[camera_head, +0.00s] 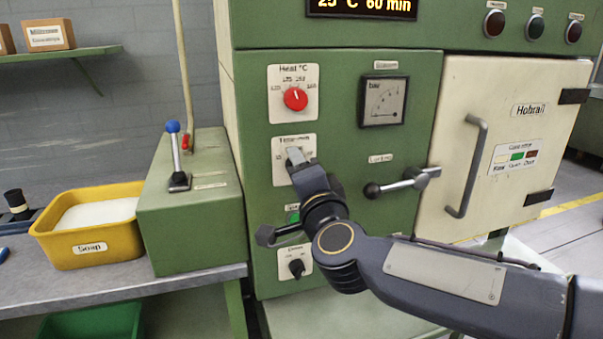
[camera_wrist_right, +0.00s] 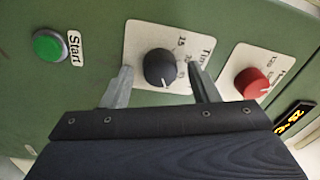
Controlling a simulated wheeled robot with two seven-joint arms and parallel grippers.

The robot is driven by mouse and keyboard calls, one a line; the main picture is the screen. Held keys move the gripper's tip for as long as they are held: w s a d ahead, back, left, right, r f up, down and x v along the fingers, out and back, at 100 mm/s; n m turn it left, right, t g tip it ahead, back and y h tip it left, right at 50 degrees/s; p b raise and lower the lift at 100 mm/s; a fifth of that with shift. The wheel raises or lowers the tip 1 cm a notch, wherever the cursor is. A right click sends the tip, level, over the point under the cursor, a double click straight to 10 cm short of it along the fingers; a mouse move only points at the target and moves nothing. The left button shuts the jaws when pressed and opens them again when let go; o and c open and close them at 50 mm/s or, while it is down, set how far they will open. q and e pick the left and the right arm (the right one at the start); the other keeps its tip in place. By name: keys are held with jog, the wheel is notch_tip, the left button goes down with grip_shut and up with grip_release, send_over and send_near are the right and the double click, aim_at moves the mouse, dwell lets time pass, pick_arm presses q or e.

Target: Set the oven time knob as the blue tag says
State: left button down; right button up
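The black time knob (camera_wrist_right: 160,68) sits on a white plate (camera_wrist_right: 140,45) marked with numbers, in the right wrist view. My right gripper (camera_wrist_right: 163,84) is open, with one finger on each side of the knob; I cannot tell whether they touch it. In the head view my right gripper (camera_head: 296,157) covers the knob on the timer plate (camera_head: 279,145). The display (camera_head: 362,7) reads 25 °C 60 min. I see no readable blue tag in either view. My left gripper is not in view.
The red heat knob (camera_head: 295,99) is above the timer, and the green start button (camera_wrist_right: 49,46) below it. A black knob (camera_head: 297,267) sits lower. A lever handle (camera_head: 400,184) and oven door (camera_head: 520,120) are right. A yellow soap bin (camera_head: 90,250) stands left.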

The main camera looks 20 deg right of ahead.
jog(key=s+p, duration=0.1)
jog(key=s, duration=0.6)
jog(key=shift+s+f, duration=0.3)
jog(key=shift+s, duration=0.1)
